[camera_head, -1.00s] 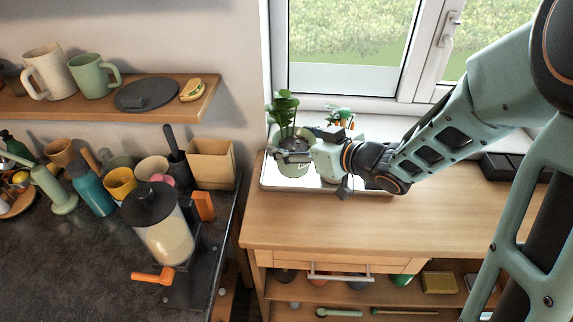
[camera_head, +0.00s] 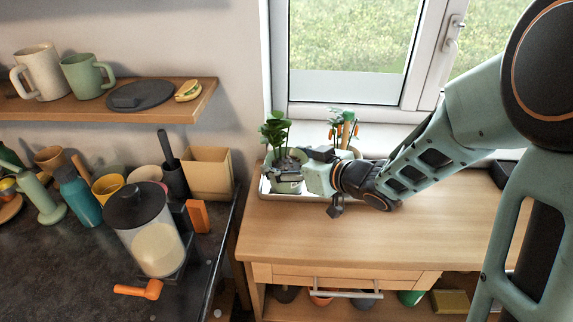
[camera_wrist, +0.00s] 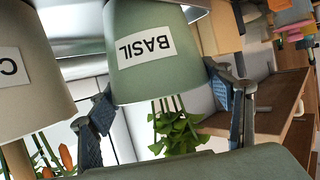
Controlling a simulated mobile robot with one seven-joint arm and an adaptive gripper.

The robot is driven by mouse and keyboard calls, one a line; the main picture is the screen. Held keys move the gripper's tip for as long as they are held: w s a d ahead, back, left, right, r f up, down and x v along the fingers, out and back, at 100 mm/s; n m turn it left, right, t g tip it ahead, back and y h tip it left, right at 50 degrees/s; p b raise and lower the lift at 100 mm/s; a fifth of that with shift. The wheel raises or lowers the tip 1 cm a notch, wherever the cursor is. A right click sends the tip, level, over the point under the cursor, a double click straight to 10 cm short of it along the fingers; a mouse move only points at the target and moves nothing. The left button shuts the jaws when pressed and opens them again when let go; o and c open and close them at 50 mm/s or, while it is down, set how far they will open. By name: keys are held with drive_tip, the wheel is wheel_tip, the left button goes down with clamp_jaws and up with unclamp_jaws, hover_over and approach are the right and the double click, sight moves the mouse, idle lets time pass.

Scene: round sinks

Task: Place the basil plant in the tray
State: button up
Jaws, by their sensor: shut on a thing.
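The basil plant (camera_head: 275,132) has green leaves and a pale green pot (camera_wrist: 150,50) with a white BASIL label, upside down in the wrist view. My gripper (camera_head: 288,168) is shut on this pot, with one finger on each side in the wrist view (camera_wrist: 165,112). The silver tray (camera_head: 262,187) lies on the wooden cabinet below the window. The pot is over the tray's left end in the head view. I cannot tell whether its base touches the tray. My gripper and wrist hide part of the tray.
A second potted plant with orange carrots (camera_head: 345,130) stands at the tray's back; its beige pot (camera_wrist: 30,75) is close beside the basil pot. The wooden cabinet top (camera_head: 330,235) is clear in front. A dark counter with a grinder (camera_head: 150,235) stands at left.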

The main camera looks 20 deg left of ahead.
drive_tip(key=shift+f, duration=0.15)
drive_tip(key=o, duration=2.1)
drive_tip(key=shift+c, duration=0.2)
drive_tip(key=shift+d+r, duration=0.2)
drive_tip(key=shift+r, duration=0.15)
drive_tip(key=p+v, duration=0.2)
drive_tip(key=v, duration=0.9)
drive_tip(key=shift+s+d, duration=0.25)
drive_tip(key=shift+w+r, duration=0.1)
